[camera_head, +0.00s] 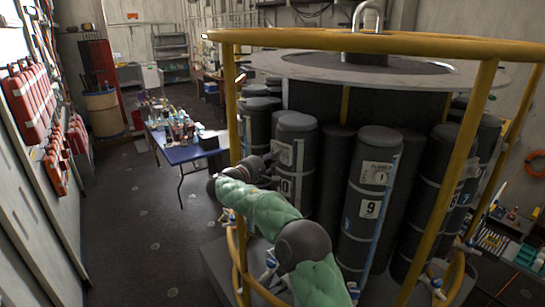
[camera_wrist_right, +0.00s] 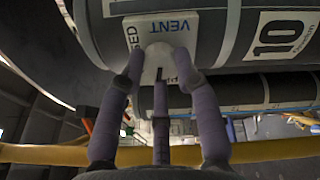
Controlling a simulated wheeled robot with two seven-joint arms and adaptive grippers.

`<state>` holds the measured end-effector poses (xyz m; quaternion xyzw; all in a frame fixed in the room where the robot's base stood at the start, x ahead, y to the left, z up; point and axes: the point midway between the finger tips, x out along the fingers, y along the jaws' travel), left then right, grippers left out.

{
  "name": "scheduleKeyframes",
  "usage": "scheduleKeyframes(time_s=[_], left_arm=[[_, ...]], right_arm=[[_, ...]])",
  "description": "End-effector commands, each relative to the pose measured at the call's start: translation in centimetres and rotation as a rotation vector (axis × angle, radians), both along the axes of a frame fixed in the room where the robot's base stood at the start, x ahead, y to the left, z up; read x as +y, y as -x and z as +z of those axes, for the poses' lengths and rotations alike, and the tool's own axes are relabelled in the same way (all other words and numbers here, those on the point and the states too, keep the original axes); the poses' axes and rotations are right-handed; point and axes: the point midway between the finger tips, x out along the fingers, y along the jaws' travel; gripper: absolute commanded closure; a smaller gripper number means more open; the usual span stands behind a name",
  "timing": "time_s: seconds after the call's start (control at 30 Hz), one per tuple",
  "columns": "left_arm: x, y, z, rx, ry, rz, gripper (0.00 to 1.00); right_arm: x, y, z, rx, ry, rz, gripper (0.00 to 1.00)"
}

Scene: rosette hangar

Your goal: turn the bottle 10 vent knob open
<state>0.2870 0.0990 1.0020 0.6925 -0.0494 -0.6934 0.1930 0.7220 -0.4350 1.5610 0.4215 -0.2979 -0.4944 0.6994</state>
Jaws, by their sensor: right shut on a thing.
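Bottle 10 (camera_head: 297,128) is a dark upright cylinder in the rosette, with a white number label (camera_wrist_right: 277,37) that shows in the right wrist view. A white plate lettered VENT (camera_wrist_right: 177,27) is on its side and appears upside down there. A pale vent knob (camera_wrist_right: 157,60) stands out from this plate. My right gripper (camera_wrist_right: 158,72) has its purple fingers closed around the knob. In the head view my right gripper (camera_head: 273,162) is at the left side of bottle 10, and the knob is hidden there. My left gripper is not in view.
A yellow rail (camera_head: 375,44) with uprights surrounds the rosette, and one upright (camera_head: 232,110) is close to my right arm. Bottle 9 (camera_head: 372,165) stands to the right. A blue table (camera_head: 185,153) with bottles is at the left. The floor between is clear.

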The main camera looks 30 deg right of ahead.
Motion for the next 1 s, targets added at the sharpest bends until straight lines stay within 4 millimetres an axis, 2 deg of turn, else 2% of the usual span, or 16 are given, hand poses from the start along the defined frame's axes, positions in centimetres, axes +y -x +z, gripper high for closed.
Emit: scheduleKeyframes(time_s=[0.4,0.93,0.97,1.0], left_arm=[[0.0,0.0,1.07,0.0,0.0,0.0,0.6],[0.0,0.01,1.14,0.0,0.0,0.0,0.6],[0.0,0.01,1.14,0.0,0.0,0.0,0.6],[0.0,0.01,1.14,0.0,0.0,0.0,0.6]], right_arm=[[0.01,0.0,-0.36,0.177,0.058,-0.001,1.0],[0.02,-0.01,-0.43,0.199,0.066,0.0,1.0],[0.02,-0.01,-0.43,0.199,0.066,0.0,0.65],[0.02,-0.01,-0.43,0.199,0.066,0.0,0.53]])
